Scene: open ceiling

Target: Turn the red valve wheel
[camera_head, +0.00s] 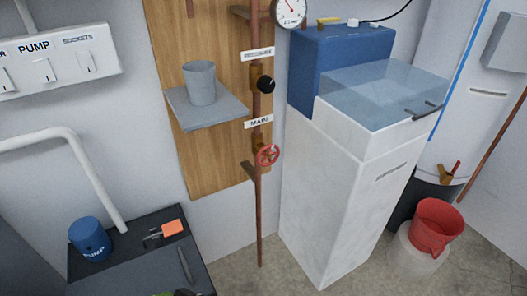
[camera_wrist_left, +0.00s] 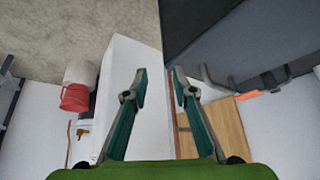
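The red valve wheel (camera_head: 268,155) is on the vertical copper pipe (camera_head: 257,110), just below the "MAIN" label (camera_head: 258,122), in the middle of the head view. I cannot make the wheel out in the left wrist view. My left gripper (camera_wrist_left: 158,83) is open in the left wrist view, with nothing between its two fingers. In the head view only a small green and dark bit shows at the bottom edge, perhaps part of that gripper, well below the wheel. My right gripper is in neither view.
A grey shelf (camera_head: 209,111) with a grey cup (camera_head: 199,82) juts out left of the pipe. A white cabinet (camera_head: 325,200) stands close on the right. A dark bench (camera_head: 140,262) holds a blue pot (camera_head: 91,239) at lower left. A red bucket (camera_head: 433,228) is at right.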

